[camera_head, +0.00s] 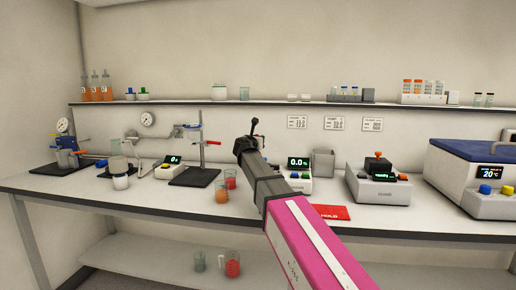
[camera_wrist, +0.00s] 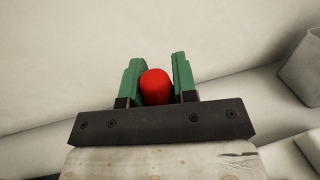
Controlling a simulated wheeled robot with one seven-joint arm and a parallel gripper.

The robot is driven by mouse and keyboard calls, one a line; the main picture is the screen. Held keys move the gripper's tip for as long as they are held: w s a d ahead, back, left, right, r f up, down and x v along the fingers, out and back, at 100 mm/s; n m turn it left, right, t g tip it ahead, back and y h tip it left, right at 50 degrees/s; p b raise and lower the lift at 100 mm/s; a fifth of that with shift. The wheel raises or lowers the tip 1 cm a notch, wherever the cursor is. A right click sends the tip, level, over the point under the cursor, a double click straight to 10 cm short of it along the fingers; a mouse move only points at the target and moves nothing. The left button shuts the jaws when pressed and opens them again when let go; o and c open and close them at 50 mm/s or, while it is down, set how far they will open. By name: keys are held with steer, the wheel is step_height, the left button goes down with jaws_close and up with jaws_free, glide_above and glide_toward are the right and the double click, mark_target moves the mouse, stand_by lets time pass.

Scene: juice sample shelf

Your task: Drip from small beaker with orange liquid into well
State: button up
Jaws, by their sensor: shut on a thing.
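My gripper (camera_head: 254,128) is raised above the back of the bench, in front of the wall. In the wrist view its two green fingers (camera_wrist: 157,82) are shut on a red rounded bulb (camera_wrist: 156,86), which looks like a dropper's top. The rest of the dropper is hidden. A small beaker with orange liquid (camera_head: 222,194) stands on the bench, left of my arm. A beaker with redder liquid (camera_head: 230,179) stands just behind it. A meter reading 0.0 (camera_head: 298,163) sits right of my arm and is partly covered by it. I cannot make out a well.
A red card (camera_head: 331,212) lies near the bench's front edge. A grey open container (camera_head: 323,162), a device with an orange part (camera_head: 378,187) and a blue-lidded machine (camera_head: 474,180) stand right. Clamp stands (camera_head: 196,174) stand left. A wall shelf (camera_head: 290,103) runs behind.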

step_height(320, 180, up, 12)
steer(key=shift+r, duration=0.2)
stand_by(0.6)
